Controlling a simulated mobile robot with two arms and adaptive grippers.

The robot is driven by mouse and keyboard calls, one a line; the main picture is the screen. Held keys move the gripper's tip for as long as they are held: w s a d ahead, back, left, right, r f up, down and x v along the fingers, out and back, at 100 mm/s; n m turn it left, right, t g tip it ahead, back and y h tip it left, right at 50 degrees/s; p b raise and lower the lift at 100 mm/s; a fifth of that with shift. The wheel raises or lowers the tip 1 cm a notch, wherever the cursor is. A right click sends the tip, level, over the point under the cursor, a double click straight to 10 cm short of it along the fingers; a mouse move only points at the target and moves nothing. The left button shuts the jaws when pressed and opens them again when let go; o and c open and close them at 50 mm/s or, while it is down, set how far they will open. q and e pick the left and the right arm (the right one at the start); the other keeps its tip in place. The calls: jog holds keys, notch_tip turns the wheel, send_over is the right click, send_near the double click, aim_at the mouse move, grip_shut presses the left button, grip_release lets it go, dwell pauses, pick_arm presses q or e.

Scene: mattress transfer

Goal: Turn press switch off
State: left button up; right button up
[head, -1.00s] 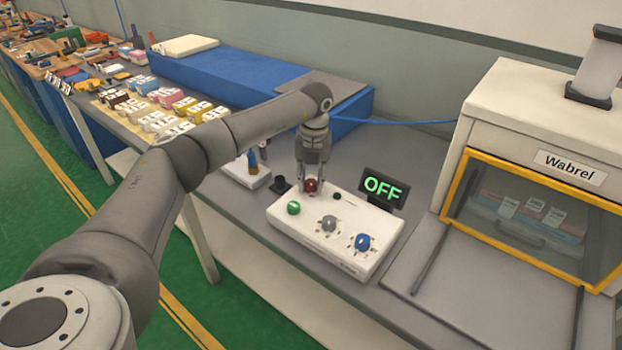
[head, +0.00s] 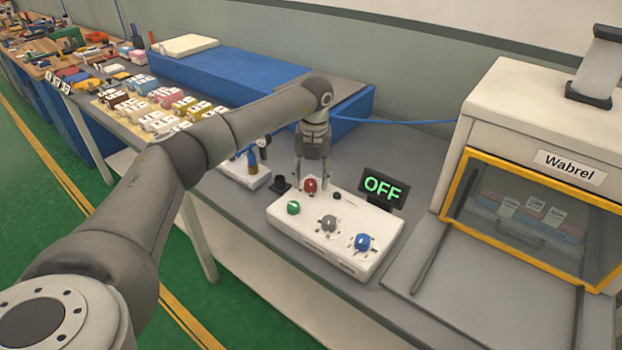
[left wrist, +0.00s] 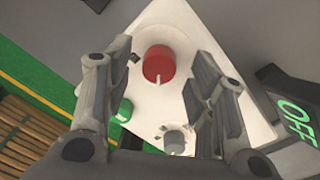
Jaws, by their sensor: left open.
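A white control box (head: 300,232) stands on the grey bench and carries a red knob (head: 310,186), a green knob (head: 293,208), a grey knob (head: 329,223) and a blue knob (head: 363,241). A small dark display (head: 384,188) behind it reads OFF in green. My left gripper (head: 313,180) is open over the red knob, pointing down. In the left wrist view the red knob (left wrist: 158,64) lies between and beyond the open fingers, apart from both. The green knob (left wrist: 122,110) is partly hidden by a finger there. My right gripper is out of view.
A press machine labelled Wabrel (head: 569,167) with a yellow-framed window stands at the right. A blue padded block (head: 235,75) lies at the back. Several small coloured boxes (head: 160,105) are further left on the bench. A small white device (head: 243,172) stands left of the control box.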

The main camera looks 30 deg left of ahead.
aim_at(313, 182)
pick_arm(q)
notch_tip(313, 182, up, 11)
jog(key=shift+d, duration=0.2)
jog(key=shift+w+f, duration=0.1)
dwell(0.5)
